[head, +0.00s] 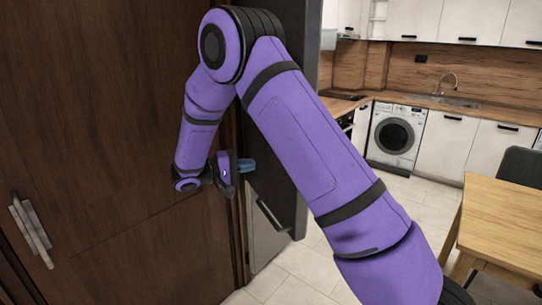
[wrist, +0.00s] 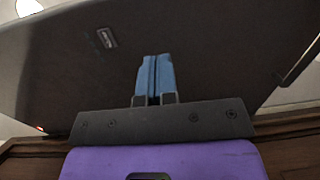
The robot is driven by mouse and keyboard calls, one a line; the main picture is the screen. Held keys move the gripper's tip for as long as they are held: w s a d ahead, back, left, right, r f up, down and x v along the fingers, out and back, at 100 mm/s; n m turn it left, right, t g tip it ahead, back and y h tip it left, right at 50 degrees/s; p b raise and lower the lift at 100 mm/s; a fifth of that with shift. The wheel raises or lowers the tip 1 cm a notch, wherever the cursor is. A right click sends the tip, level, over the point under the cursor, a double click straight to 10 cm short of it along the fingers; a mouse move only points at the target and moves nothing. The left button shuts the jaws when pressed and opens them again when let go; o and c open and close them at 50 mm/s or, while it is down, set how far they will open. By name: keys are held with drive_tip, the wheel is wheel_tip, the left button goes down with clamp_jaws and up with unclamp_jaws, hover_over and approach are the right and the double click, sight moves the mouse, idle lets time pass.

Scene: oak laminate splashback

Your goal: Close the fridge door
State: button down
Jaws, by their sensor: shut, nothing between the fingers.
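A dark grey panel (head: 284,200) stands just right of the brown wooden front in the head view. It looks like the fridge door, but my arm hides much of it, so how far it stands open is unclear. In the wrist view the dark panel (wrist: 75,70) fills most of the picture, with a small light label on it. My gripper (head: 248,165) is beside the panel at the wooden front's right edge. Its blue fingers (wrist: 156,75) are shut together and empty, pointing at the panel. I cannot tell whether they touch it.
A large brown wooden front (head: 100,120) with a metal handle (head: 32,230) fills the left. A washing machine (head: 395,137) and white cabinets stand at the back. A wooden table (head: 505,225) and a dark chair (head: 518,166) are at right. Tiled floor (head: 300,275) is clear between.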

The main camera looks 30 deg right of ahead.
drive_tip(key=d, duration=1.3)
drive_tip(key=shift+f, duration=0.4)
drive_tip(key=shift+w+d, duration=0.1)
drive_tip(key=shift+d, duration=0.05)
